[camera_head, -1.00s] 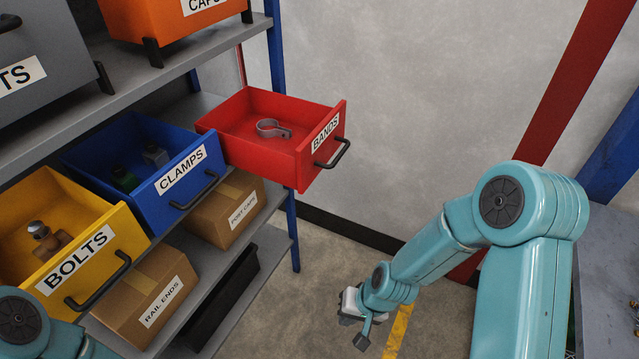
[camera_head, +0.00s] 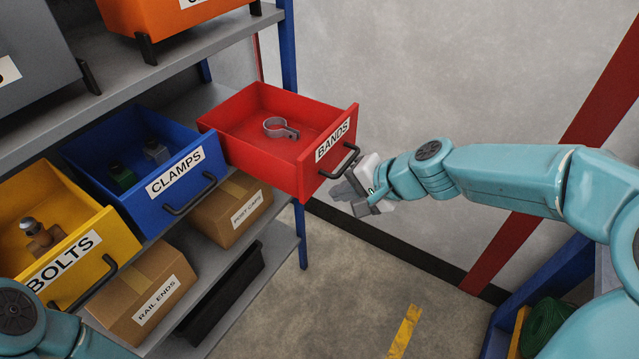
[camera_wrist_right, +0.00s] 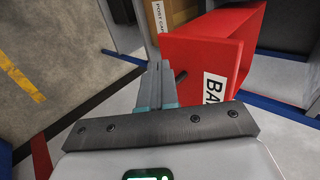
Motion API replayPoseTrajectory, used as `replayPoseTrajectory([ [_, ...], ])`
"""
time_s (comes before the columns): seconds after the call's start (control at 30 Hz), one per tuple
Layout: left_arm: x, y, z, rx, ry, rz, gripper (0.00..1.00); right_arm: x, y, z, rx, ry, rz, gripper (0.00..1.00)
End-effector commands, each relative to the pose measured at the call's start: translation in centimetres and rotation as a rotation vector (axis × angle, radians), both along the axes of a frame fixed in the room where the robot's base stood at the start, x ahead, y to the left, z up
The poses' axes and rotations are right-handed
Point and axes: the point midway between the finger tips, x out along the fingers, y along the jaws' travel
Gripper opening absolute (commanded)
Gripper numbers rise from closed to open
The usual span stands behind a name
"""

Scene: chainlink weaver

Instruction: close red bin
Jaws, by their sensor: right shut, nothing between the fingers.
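The red bin (camera_head: 257,150), labelled BANDS, is pulled out from the shelf like a drawer, with a grey band clamp (camera_head: 280,128) lying inside. Its black handle (camera_head: 340,162) is on the front face. My right gripper (camera_head: 352,196) is shut and empty, just in front of the bin's front, close to the handle; I cannot tell if it touches. In the right wrist view the shut fingers (camera_wrist_right: 157,90) point toward the red bin (camera_wrist_right: 205,62), beside its labelled front. My left arm shows at the lower left, but its gripper is out of view.
A blue CLAMPS bin (camera_head: 140,196) and yellow BOLTS bin (camera_head: 108,226) are also pulled out to the left. Cardboard boxes (camera_head: 150,290) sit on the shelf below. A blue shelf post (camera_head: 289,60) stands behind the red bin. The floor in front is clear.

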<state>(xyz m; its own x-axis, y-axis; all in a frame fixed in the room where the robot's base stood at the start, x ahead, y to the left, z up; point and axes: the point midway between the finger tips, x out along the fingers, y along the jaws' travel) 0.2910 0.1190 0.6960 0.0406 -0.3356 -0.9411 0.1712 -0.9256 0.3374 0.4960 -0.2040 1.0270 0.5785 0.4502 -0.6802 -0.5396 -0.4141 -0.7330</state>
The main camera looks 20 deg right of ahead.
Motion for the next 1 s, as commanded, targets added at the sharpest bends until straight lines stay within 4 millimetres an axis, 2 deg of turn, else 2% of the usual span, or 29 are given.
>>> replayPoseTrajectory([
  [0.07,0.0,0.0,-0.3,0.0,0.0,0.0,0.47,0.9,0.9,-1.3,0.0,0.002,0.003,0.0],
  [0.17,0.0,0.0,0.7,0.0,0.0,0.0,0.47,2.3,1.9,-0.9,-0.001,0.001,0.004,0.0],
  [0.33,0.0,0.0,1.3,0.0,0.0,0.0,0.47,3.8,3.0,-1.1,-0.001,-0.001,0.004,0.0],
  [0.83,0.0,0.0,1.4,0.0,0.0,0.0,0.47,4.5,3.2,-1.2,-0.001,-0.001,0.004,0.0],
  [1.0,0.0,0.0,1.9,0.0,0.0,0.0,0.47,5.4,4.0,-1.1,-0.001,0.0,0.008,0.0],
])
